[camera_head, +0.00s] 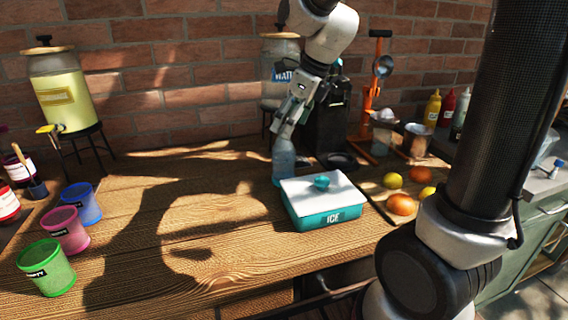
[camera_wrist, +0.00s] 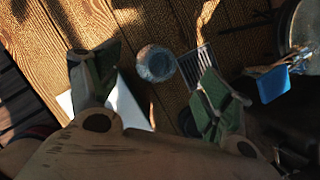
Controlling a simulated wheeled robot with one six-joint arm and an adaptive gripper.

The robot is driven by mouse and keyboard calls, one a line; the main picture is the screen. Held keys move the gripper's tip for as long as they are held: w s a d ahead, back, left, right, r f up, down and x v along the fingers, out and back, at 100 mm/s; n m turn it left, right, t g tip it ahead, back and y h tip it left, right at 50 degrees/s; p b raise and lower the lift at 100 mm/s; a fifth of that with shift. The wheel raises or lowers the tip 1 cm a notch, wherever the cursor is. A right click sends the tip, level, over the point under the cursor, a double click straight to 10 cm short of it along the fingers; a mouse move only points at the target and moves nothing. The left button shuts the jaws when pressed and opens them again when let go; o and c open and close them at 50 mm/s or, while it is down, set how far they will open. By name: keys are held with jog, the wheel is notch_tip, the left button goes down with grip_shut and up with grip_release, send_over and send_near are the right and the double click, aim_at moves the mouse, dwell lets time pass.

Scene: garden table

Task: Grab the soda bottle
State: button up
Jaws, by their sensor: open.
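A translucent pale blue bottle (camera_head: 283,163) stands upright on the wooden table, just behind the ICE box; I take it for the soda bottle. My gripper (camera_head: 283,126) is right above it in the head view, fingers pointing down, overlapping its top. In the wrist view the bottle shows from above as a round bluish shape (camera_wrist: 156,63). It lies between and slightly beyond the two spread fingers of my gripper (camera_wrist: 155,85). The gripper is open and empty. Whether a finger touches the bottle cannot be told.
A teal ICE box (camera_head: 325,215) with white lid stands close in front of the bottle. A water dispenser (camera_head: 279,52) and a black machine (camera_head: 327,125) stand behind. Fruit (camera_head: 401,204) lies to the right. Cups (camera_head: 68,230) stand far left; the table between is clear.

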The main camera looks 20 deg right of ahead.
aim_at(279, 144)
jog(key=shift+m, duration=0.3)
jog(key=x, duration=0.8)
jog(key=shift+a, duration=0.15)
jog(key=c, duration=1.4)
jog(key=shift+r, duration=0.15)
